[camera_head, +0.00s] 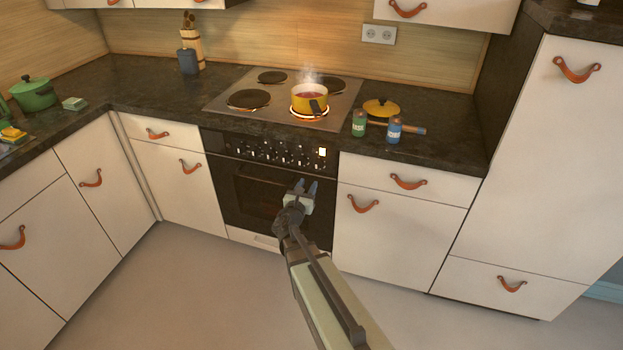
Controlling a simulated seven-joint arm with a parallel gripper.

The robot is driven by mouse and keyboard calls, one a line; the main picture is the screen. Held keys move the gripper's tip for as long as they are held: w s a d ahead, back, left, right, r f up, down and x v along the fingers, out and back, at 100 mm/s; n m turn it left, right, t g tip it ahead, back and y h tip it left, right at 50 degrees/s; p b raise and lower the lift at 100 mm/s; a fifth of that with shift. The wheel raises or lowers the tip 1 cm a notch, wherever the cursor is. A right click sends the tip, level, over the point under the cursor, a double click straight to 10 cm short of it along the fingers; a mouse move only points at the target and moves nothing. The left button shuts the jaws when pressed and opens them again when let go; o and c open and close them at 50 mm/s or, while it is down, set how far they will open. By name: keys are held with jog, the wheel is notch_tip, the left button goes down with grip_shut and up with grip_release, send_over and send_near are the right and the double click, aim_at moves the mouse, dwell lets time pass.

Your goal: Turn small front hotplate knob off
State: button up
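A row of small knobs (270,156) with pale markings lines the black oven's control panel (222,147). Which knob belongs to the small front hotplate is too small to tell, as are the knob positions. The front right hotplate (322,114) glows orange under a steaming yellow pot (300,104) with reddish contents. My gripper (306,184) is in front of the oven door, below the right part of the panel. Its two bluish fingers stand apart with nothing between them, pointing toward the oven. It appears clear of the knobs.
A lit display (322,152) sits at the panel's right end. The oven door handle (262,180) is close to my gripper. Green (359,123) and blue (394,130) shakers and a yellow lid (381,107) are on the counter at right. The floor is clear.

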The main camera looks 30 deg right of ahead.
jog(key=shift+v, duration=2.3)
jog(key=s+f+m+g+y, duration=0.4)
jog(key=s+f+m+g, duration=0.95)
jog(key=m, duration=0.85)
jog(key=s+a+f+m+g+y, duration=0.2)
jog(key=s+a+f+m+y, duration=0.15)
jog(key=s+a+f, duration=0.55)
jog(key=s+a+f+m+g+y, duration=0.2)
jog(key=s+a+f+y, duration=0.4)
jog(key=s, duration=0.5)
jog(key=s+a+f+g, duration=0.1)
jog(key=s+f, duration=0.1)
jog(key=s, duration=0.4)
jog(key=s+a+f+g, duration=0.1)
jog(key=s+a+f, duration=0.1)
jog(key=s, duration=0.4)
jog(key=shift+s+f+h, duration=0.35)
jog(key=shift+f, duration=0.45)
